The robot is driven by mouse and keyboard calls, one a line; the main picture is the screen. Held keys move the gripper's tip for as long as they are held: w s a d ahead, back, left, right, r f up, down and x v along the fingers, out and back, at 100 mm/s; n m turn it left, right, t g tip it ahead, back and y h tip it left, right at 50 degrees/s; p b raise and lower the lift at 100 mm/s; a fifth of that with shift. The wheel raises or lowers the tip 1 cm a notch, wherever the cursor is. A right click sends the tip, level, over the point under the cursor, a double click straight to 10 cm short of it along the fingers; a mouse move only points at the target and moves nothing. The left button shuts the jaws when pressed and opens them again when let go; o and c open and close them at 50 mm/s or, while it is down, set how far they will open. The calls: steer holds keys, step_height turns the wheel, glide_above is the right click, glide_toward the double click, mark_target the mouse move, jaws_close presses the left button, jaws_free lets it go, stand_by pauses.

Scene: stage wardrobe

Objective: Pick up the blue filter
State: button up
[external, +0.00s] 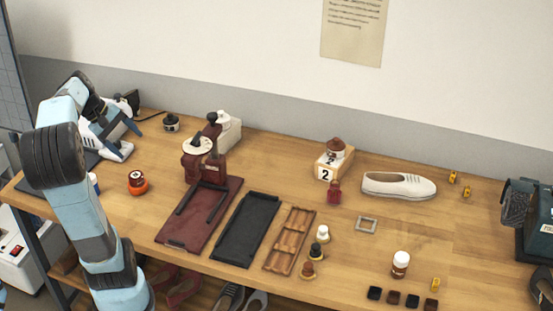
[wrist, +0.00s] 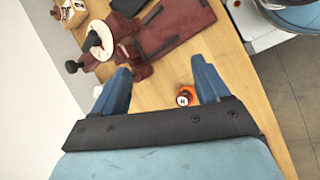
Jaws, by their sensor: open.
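My gripper (wrist: 161,76) shows in the wrist view with its two blue fingers spread apart and nothing held between them. I cannot pick out a blue filter for certain in either view. A row of small dark squares (external: 393,297) lies at the bench's front right, with their colours hard to tell. A small white and blue item (external: 94,181) is partly hidden by my arm.
An orange round item (external: 137,183), also in the wrist view (wrist: 186,96), stands near the left end. A dark red press (external: 204,165), a black tray (external: 245,230) and a wooden rack (external: 290,240) fill the middle. A white shoe (external: 398,186) lies farther right. Bare wood surrounds the grey frame (external: 358,226).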

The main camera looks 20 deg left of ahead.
steer(key=w+a+r+n+t+h, duration=0.15)
steer(key=a+n+t+h, duration=0.35)
steer(key=a+n, duration=0.85)
steer(key=s+a+n+t+y, duration=0.1)
steer(key=s+a+n+t, duration=0.15)
steer(key=a, duration=0.35)
steer(key=s+a+r+n+t+y, duration=0.1)
steer(key=s+a+t, duration=0.2)
steer(key=a, duration=0.3)
steer(key=s+a+n+t+y, duration=0.1)
steer(key=s+a+n+t, duration=0.15)
steer(key=a, duration=0.35)
steer(key=shift+m, duration=0.45)
steer(key=f, duration=2)
steer(key=w+d+f, duration=0.1)
steer(key=f, duration=1)
steer(key=shift+w+d+f, duration=0.15)
steer(key=shift+w+f, duration=0.05)
steer(key=shift+w, duration=0.2)
steer(key=x, duration=1.2)
steer(key=shift+w+d+r, duration=0.1)
steer(key=shift+w+r, duration=0.15)
steer(key=shift+w, duration=0.15)
steer(key=shift+t, duration=0.3)
steer(key=c, duration=1)
